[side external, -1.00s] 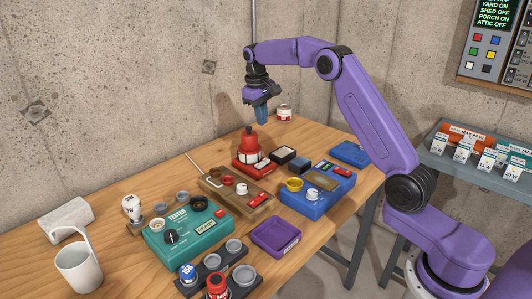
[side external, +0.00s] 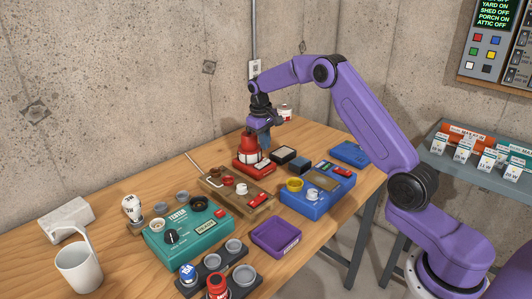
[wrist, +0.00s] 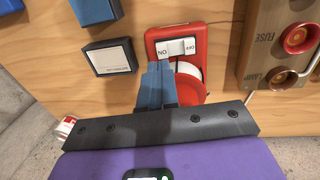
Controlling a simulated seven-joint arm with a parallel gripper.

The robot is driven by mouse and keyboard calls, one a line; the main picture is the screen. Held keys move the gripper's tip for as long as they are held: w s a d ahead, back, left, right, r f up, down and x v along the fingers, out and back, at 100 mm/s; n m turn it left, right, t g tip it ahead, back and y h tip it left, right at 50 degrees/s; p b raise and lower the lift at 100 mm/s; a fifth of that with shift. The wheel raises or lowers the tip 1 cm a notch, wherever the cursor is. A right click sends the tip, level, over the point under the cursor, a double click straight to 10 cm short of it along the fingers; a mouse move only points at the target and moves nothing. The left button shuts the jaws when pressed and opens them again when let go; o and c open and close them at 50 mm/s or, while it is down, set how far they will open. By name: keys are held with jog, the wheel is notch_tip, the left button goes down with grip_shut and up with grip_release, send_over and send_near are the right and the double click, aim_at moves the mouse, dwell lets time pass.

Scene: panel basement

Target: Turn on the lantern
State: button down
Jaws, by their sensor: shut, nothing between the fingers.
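The red lantern (side external: 248,147) with a white band stands on a red base at the back of the wooden table. In the wrist view its red base (wrist: 152,38) carries a white rocker switch (wrist: 177,47) with lettering on both halves, seen upside down. Which half is pressed, I cannot tell. My gripper (side external: 265,146) points down beside the lantern, with its blue fingers shut and empty. In the wrist view the fingertips (wrist: 158,66) appear just short of the switch, by its left half. They partly cover the lantern's body (wrist: 189,80). Contact cannot be told.
A black box (side external: 283,155) and a small dark blue block (side external: 299,164) stand close to the lantern. A wooden fuse and lamp board (side external: 240,191), a blue device (side external: 313,202), a green tester (side external: 187,228) and a purple tray (side external: 276,238) fill the front. A red-and-white can (side external: 286,113) stands behind.

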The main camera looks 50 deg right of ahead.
aim_at(267, 160)
jog(key=shift+d+f, duration=0.15)
jog(key=shift+f, duration=0.95)
jog(key=shift+d+f, duration=0.15)
jog(key=shift+f, duration=0.95)
jog(key=shift+d+f+y, duration=0.15)
jog(key=shift+f+y, duration=0.2)
jog(key=shift+y, duration=0.05)
jog(key=shift+a+r, duration=0.3)
jog(key=shift+a, duration=0.5)
notch_tip(267, 160, up, 14)
jog(key=d, duration=0.2)
